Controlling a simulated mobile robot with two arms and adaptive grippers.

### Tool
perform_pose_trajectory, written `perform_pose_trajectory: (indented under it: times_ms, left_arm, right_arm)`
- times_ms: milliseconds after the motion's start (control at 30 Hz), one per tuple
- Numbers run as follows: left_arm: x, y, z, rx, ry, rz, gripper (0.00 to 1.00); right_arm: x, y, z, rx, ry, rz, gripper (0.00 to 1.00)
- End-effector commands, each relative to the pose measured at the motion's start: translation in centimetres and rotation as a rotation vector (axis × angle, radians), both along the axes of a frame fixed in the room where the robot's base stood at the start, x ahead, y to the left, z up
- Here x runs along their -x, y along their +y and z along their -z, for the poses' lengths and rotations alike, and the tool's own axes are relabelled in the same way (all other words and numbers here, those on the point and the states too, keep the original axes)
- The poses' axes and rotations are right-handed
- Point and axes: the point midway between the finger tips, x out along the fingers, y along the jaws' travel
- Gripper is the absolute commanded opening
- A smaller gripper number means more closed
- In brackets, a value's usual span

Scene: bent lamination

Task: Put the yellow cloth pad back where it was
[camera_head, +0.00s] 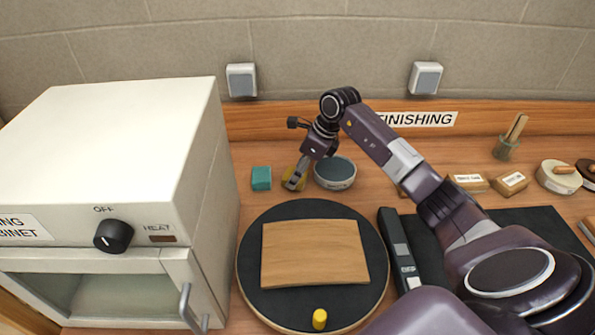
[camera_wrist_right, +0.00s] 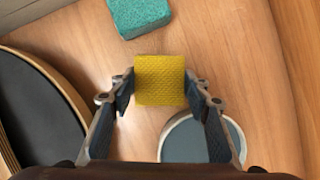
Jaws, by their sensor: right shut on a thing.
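The yellow cloth pad (camera_wrist_right: 160,80) is between the fingertips of my right gripper (camera_wrist_right: 159,88), which is shut on it. In the head view the right gripper (camera_head: 297,174) reaches down at the back of the bench, and the pad (camera_head: 290,180) is partly hidden behind its fingers. The pad is left of a grey-topped round bowl (camera_head: 335,173) and right of a teal block (camera_head: 261,178). I cannot tell whether the pad touches the bench. My left gripper is in neither view.
A round black turntable (camera_head: 260,300) holds a bent wooden sheet (camera_head: 314,252) and a yellow peg (camera_head: 319,318). A white heating cabinet (camera_head: 130,130) stands at the left. Small boxes (camera_head: 468,182) and a jar of sticks (camera_head: 507,149) stand at the right. Bare bench shows around the teal block.

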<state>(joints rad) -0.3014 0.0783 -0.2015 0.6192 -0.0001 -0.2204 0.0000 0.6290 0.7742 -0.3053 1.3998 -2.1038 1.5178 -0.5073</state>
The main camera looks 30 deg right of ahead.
Motion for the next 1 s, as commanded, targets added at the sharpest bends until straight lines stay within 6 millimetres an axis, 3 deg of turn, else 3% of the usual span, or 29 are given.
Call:
perform_pose_trajectory:
  times_ms: [367,400,533,833,1000]
  left_arm:
    - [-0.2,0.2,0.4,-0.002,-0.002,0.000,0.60]
    - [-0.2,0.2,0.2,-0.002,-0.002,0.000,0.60]
    - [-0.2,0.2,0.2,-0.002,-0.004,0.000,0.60]
    - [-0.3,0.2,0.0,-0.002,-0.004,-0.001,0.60]
    - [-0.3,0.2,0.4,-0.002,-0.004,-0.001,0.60]
  right_arm:
    - [-0.1,0.0,0.6,0.000,-0.003,0.001,0.25]
    - [-0.1,0.0,0.5,0.000,-0.003,0.001,0.48]
    - [-0.1,0.0,0.4,0.000,-0.002,0.000,0.61]
    - [-0.1,0.0,0.3,0.000,-0.002,0.000,0.61]
    - [0.3,-0.5,-1.3,0.001,-0.006,0.002,0.61]
